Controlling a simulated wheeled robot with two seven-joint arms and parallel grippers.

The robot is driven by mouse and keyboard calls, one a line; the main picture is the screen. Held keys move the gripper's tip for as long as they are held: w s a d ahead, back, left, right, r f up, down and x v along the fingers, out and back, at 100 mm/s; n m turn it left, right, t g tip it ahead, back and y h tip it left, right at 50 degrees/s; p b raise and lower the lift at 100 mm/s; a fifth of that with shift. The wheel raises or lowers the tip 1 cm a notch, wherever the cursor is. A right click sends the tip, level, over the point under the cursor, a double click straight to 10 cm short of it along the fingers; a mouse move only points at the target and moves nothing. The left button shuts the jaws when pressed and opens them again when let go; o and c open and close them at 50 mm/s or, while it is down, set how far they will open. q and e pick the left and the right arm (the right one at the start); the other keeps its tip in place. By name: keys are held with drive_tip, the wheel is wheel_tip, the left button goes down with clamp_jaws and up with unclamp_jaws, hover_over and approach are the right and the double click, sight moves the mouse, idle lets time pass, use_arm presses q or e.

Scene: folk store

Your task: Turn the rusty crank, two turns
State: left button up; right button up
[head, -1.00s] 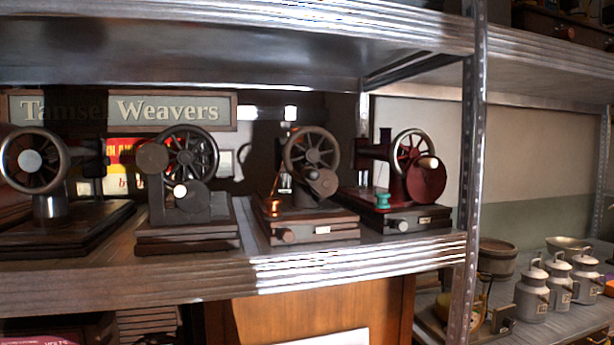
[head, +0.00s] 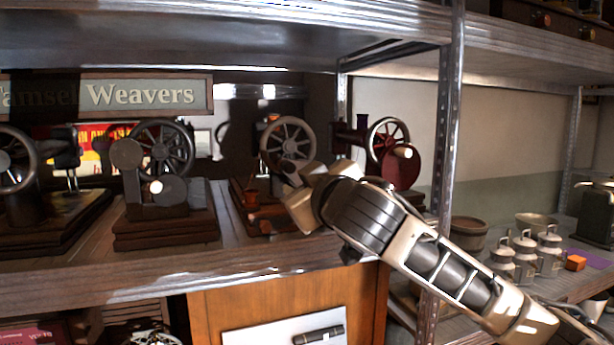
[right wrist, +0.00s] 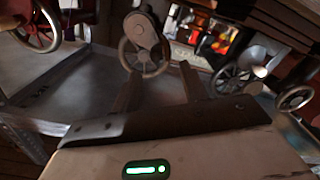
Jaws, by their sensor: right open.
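The third sewing machine (head: 290,140) from the left, with a brownish spoked wheel, stands on the shelf. My right gripper (head: 305,185) is in front of it and hides its lower part and crank in the head view. The right wrist view shows the machine's wheel (right wrist: 145,62) and its round brown-grey crank (right wrist: 142,30) straight ahead. There the right gripper (right wrist: 160,72) is open and empty, with the crank beyond its fingertips. I see no contact. My left gripper is not in view.
A dark machine (head: 160,165) stands left of it and a red one (head: 395,160) to the right. The metal shelf post (head: 447,140) rises beside my right arm. The upper shelf (head: 220,45) hangs above. Grey milk cans (head: 525,255) stand at the right.

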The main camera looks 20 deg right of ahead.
sight(291, 169)
drive_tip(key=shift+w+d+r+p, duration=0.15)
drive_tip(key=shift+w+p, duration=0.1)
drive_tip(key=shift+w, duration=1.35)
drive_tip(key=shift+w+d+r+p, duration=0.15)
drive_tip(key=shift+w+p, duration=0.15)
drive_tip(key=shift+w, duration=1.35)
drive_tip(key=shift+w+d+r+p, duration=0.15)
drive_tip(key=shift+w+p, duration=0.1)
drive_tip(key=shift+w, duration=1.35)
drive_tip(key=c, duration=0.8)
